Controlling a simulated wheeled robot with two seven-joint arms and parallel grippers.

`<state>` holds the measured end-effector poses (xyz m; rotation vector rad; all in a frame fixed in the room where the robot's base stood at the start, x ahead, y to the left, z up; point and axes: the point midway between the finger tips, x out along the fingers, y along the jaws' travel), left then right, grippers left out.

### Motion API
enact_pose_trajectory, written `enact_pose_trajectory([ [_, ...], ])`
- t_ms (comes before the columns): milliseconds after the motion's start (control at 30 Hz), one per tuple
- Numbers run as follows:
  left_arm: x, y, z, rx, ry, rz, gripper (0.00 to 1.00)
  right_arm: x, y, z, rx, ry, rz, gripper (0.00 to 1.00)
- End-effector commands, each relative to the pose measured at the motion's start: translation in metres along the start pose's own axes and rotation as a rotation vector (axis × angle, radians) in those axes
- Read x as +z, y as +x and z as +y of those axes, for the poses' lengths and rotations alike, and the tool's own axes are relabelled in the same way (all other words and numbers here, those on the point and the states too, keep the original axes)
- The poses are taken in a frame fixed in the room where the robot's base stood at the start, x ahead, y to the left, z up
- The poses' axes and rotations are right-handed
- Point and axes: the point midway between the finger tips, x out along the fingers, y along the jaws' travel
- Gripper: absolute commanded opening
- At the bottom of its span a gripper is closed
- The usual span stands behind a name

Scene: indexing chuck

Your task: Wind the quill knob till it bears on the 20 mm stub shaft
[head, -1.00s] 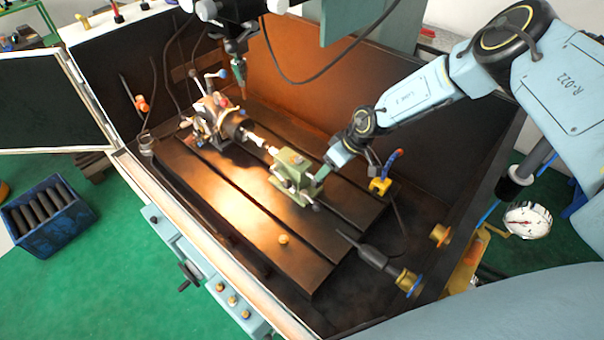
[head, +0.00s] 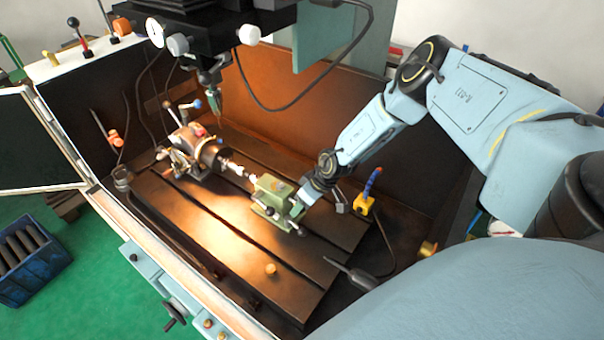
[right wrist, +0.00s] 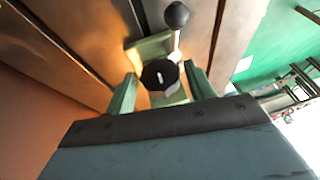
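The green tailstock (head: 272,193) stands on the slotted machine table, its quill side facing the bright stub shaft (head: 233,168) held in the chuck (head: 208,153). I cannot tell whether the quill touches the shaft. My right gripper (head: 306,196) is at the tailstock's right end. In the right wrist view the round black quill knob (right wrist: 160,75) lies between the two fingers of my right gripper (right wrist: 160,72). The fingers are apart, with a small gap showing on each side of the knob. My left gripper is not in view.
A lever with a black ball (right wrist: 177,14) rises beside the knob. A yellow-based blue hose (head: 368,190) stands right of the tailstock. A spindle head (head: 205,25) hangs above.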

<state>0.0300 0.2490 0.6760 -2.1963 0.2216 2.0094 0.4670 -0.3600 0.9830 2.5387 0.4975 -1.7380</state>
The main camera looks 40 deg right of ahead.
Motion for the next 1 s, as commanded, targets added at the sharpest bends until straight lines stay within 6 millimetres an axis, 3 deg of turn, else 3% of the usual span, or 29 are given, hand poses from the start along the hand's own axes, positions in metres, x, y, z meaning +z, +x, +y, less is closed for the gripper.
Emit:
enact_pose_trajectory([
  [33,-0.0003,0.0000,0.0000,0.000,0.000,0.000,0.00,-0.0002,0.0001,-0.0001,0.000,0.000,0.000,0.47],
  [267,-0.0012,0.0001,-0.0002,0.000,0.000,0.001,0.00,-0.0004,0.0000,-0.0001,0.000,-0.001,0.000,0.18],
  [633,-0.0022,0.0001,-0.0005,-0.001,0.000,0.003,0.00,0.0002,0.0000,0.0016,-0.043,0.021,0.001,0.18],
  [1000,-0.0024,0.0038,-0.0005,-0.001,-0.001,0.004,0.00,0.0007,0.0015,0.0043,-0.214,0.093,0.003,0.18],
])
